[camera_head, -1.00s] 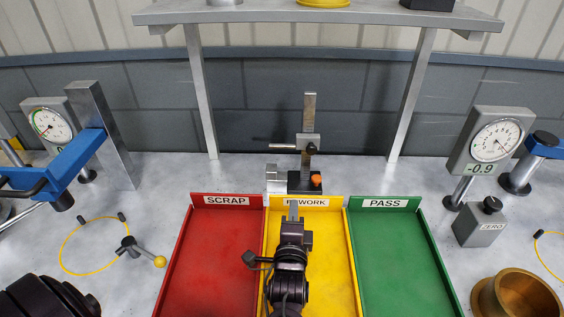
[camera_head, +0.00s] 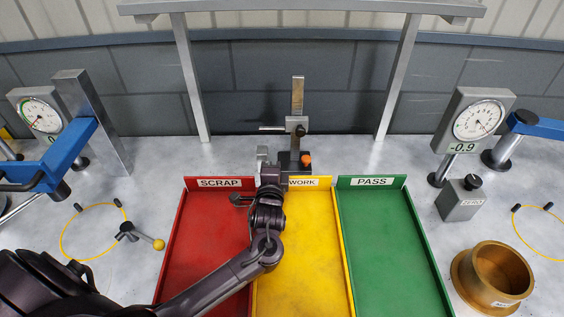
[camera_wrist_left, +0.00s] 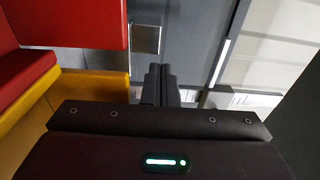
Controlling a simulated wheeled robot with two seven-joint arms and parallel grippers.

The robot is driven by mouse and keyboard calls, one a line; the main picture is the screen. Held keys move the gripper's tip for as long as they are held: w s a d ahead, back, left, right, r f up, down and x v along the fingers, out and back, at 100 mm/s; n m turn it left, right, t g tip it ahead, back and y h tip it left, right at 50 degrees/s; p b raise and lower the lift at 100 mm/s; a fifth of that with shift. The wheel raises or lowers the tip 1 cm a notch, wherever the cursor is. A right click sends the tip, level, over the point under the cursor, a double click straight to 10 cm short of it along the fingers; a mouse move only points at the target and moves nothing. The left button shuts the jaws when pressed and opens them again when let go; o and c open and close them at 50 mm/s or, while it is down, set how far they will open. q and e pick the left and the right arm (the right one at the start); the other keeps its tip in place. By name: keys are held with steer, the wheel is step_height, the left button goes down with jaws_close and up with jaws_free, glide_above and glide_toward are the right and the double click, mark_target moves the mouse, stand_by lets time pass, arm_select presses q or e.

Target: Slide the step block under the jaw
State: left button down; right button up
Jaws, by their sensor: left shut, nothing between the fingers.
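A small silver metal block (camera_head: 263,156), which looks like the step block, stands on the bench just left of the upright gauge's dark base. The gauge (camera_head: 298,96) has a vertical metal bar and a sliding jaw (camera_head: 297,125) above its base. The block is beside the base; whether any part is under the jaw is unclear. My left gripper (camera_head: 268,172) is shut and empty, low in front of the block; contact cannot be told. In the left wrist view its fingers (camera_wrist_left: 160,84) are together, with a grey square face (camera_wrist_left: 146,39) beyond. My right gripper is not in view.
Red SCRAP (camera_head: 207,240), yellow REWORK (camera_head: 346,270) and green PASS (camera_head: 385,240) trays lie in front of the gauge. Shelf legs (camera_head: 398,80) stand behind. A dial gauge (camera_head: 478,120), a ZERO box (camera_head: 460,202) and a brass bowl (camera_head: 497,275) are at right.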

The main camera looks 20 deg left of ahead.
arm_select(q)
steer(key=shift+s+a, duration=0.1)
steer(key=shift+a, duration=0.1)
steer(key=shift+f, duration=0.1)
steer(key=shift+a+r+p, duration=0.2)
steer(key=shift+a+p, duration=0.5)
steer(key=shift+a, duration=0.05)
steer(key=shift+a+f, duration=0.1)
steer(key=shift+a, duration=0.05)
steer(key=shift+f, duration=0.1)
